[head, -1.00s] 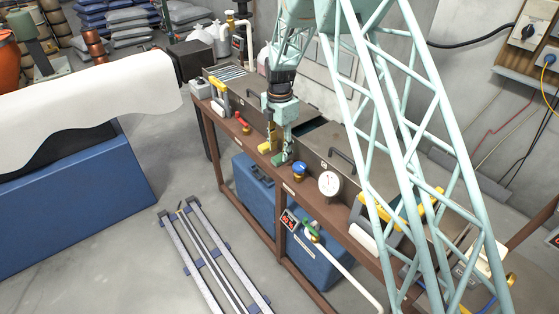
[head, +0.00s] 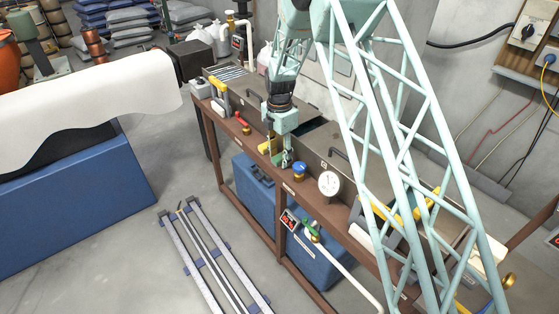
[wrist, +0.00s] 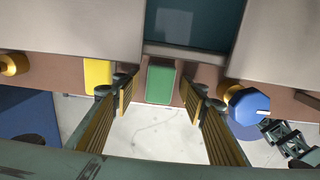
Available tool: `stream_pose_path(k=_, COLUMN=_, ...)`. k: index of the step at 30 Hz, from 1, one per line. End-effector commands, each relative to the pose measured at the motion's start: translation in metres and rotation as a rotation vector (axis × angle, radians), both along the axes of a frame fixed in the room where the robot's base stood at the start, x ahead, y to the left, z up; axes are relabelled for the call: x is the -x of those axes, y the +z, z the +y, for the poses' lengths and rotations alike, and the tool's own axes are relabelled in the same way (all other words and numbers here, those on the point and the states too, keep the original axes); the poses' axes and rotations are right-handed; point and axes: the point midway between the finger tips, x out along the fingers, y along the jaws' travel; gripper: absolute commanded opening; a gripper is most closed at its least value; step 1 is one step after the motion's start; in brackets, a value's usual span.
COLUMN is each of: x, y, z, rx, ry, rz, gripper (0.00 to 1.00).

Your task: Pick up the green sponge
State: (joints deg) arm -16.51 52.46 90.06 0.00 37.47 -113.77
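The green sponge (wrist: 161,78) lies on the brown ledge in the wrist view, beside the open dark tank. My gripper (wrist: 160,95) is open, with one finger to the left of the sponge and one to the right. Gaps show on both sides, so it does not appear gripped. In the head view my gripper (head: 281,162) points down over the ledge, and the fingers largely hide the green sponge there. A yellow sponge (wrist: 98,75) lies just left of the left finger.
A blue-knobbed valve (wrist: 248,106) stands close to the right finger; it also shows in the head view (head: 299,168). A round white gauge (head: 329,184) stands farther right. A red-handled valve (head: 242,123) is to the left. Grey metal tanks (head: 318,146) line the ledge's back.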

Motion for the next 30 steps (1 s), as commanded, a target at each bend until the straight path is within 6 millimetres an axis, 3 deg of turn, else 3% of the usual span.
stream_pose_path(k=8, x=0.0, y=0.0, z=0.0, rx=0.0, ry=0.0, rz=0.0, gripper=0.16)
stream_pose_path(k=22, x=0.0, y=0.004, z=0.0, rx=0.0, ry=0.0, rz=0.0, gripper=0.15)
stream_pose_path(k=30, x=-0.001, y=0.027, z=0.0, rx=-0.001, ry=0.0, rz=-0.002, gripper=0.15)
